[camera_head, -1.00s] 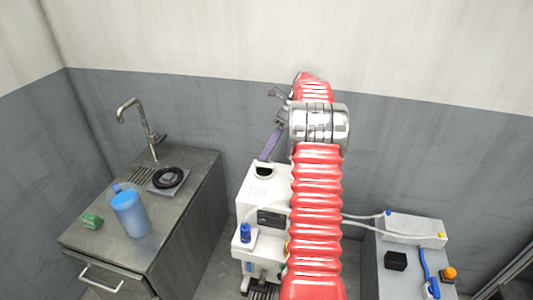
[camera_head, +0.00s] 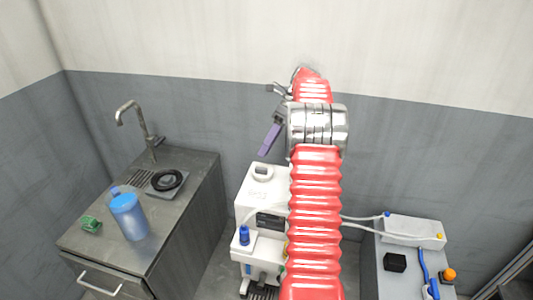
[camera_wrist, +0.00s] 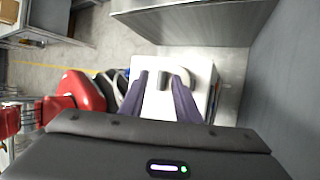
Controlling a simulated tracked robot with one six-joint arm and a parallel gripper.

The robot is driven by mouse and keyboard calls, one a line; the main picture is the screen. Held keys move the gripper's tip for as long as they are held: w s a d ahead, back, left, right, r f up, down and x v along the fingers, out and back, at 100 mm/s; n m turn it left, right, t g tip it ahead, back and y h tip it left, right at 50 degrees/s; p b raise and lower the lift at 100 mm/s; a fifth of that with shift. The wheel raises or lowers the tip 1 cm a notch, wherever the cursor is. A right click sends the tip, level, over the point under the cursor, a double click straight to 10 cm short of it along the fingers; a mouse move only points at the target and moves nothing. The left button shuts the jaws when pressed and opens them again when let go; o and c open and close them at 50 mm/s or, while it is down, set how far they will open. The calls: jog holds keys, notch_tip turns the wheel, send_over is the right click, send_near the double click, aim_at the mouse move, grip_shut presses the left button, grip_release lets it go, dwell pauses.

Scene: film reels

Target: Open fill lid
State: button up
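The white machine (camera_head: 256,197) stands on the floor, partly hidden behind my red arm. On its top is the fill lid (camera_head: 262,174), a raised round white piece with a dark mark; I cannot tell whether it is fully seated. My gripper (camera_head: 264,154) is just above the lid and apart from it in the head view. In the wrist view, my two purple fingers (camera_wrist: 162,75) are spread with a gap between them. The machine's white top (camera_wrist: 202,75) lies beyond them, with a dark patch showing between the fingers.
A grey sink counter (camera_head: 187,197) at left holds a blue jug (camera_head: 128,217), a green item (camera_head: 91,225) and a black reel (camera_head: 168,181). A blue-capped bottle (camera_head: 244,235) is on the machine's front. A side bench (camera_head: 408,272) stands right, joined by tubes.

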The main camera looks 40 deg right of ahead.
notch_tip(320, 180, up, 8)
jog(key=shift+f, duration=0.25)
dwell(0.6)
notch_tip(320, 180, down, 7)
jog(key=d+n+h, duration=0.2)
jog(key=n, duration=0.4)
jog(key=a+n, duration=0.1)
jog(key=a+n+h, duration=0.1)
jog(key=a+n, duration=0.1)
jog(key=s+a+n, duration=0.1)
jog(key=a+n, duration=0.1)
jog(key=shift+f, duration=0.2)
jog(key=s+a+r+n+t+h, duration=0.1)
jog(key=s+a+n, duration=0.5)
jog(key=a, duration=0.6)
jog(key=s+a+r+n+t+h, duration=0.2)
jog(key=s+a+n, duration=0.5)
jog(key=a, duration=0.5)
jog(key=s+a+r+n+t+h, duration=0.1)
jog(key=s+a+r+n, duration=0.3)
jog(key=a, duration=0.8)
jog(key=s+n, duration=0.2)
jog(key=shift+s+n+t, duration=0.3)
jog(key=shift+n, duration=0.1)
